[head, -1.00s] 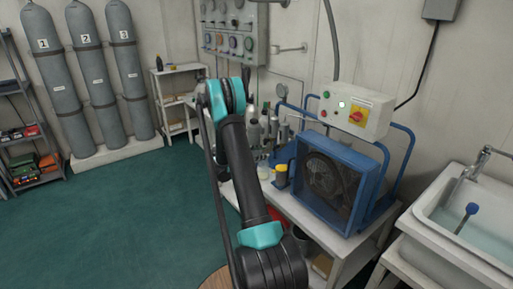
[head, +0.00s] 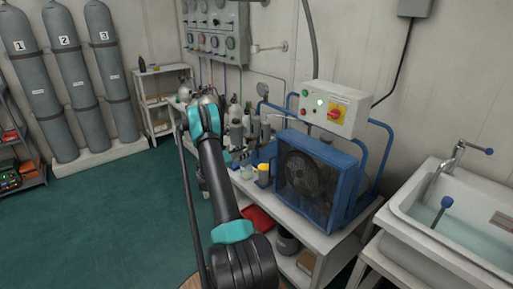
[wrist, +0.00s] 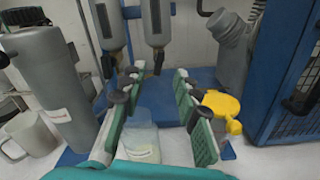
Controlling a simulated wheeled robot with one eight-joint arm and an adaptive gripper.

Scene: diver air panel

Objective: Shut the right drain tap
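In the wrist view two grey filter cylinders hang upright at the top, a left one (wrist: 105,25) and a right one (wrist: 157,18). A small dark fitting, which looks like the right drain tap (wrist: 158,62), sits under the right cylinder; I cannot tell how its handle is turned. A similar fitting, the left drain tap (wrist: 109,66), is under the left cylinder. My gripper (wrist: 156,74) is open, its green-padded fingers wide apart, with the right tap beyond and between the tips. Nothing is gripped. In the head view my arm hides the gripper and the taps.
A clear cup (wrist: 143,142) stands between and below the fingers. A yellow-capped container (wrist: 221,108) is close to the right finger. A grey bottle (wrist: 52,85) and a mug (wrist: 28,136) stand left. The blue compressor (head: 318,178) is to the right on the bench.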

